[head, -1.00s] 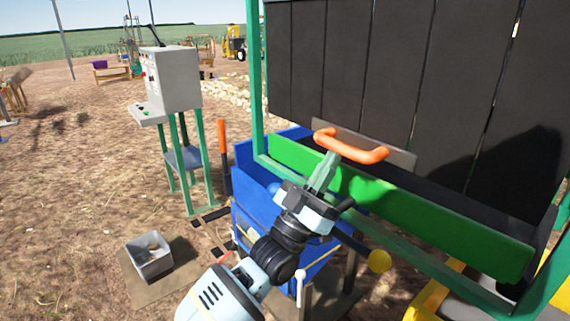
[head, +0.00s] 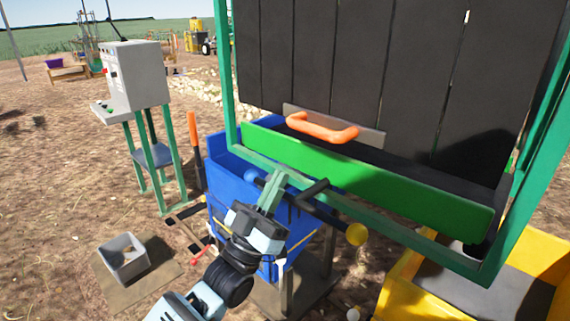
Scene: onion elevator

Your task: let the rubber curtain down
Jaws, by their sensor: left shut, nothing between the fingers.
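The rubber curtain (head: 349,75) is a wall of dark vertical strips inside a green frame (head: 224,70). An orange handle (head: 322,128) sits on a grey plate at its lower edge, just above a bright green board (head: 365,180). Dark strip shows between the plate and the board towards the right. My left gripper (head: 276,180) is shut and empty. In the picture it lies below and left of the handle, in front of the board's lower edge and apart from the handle. My right gripper is out of view.
A grey control box (head: 134,76) on green legs and a small grey crate (head: 123,257) stand left.

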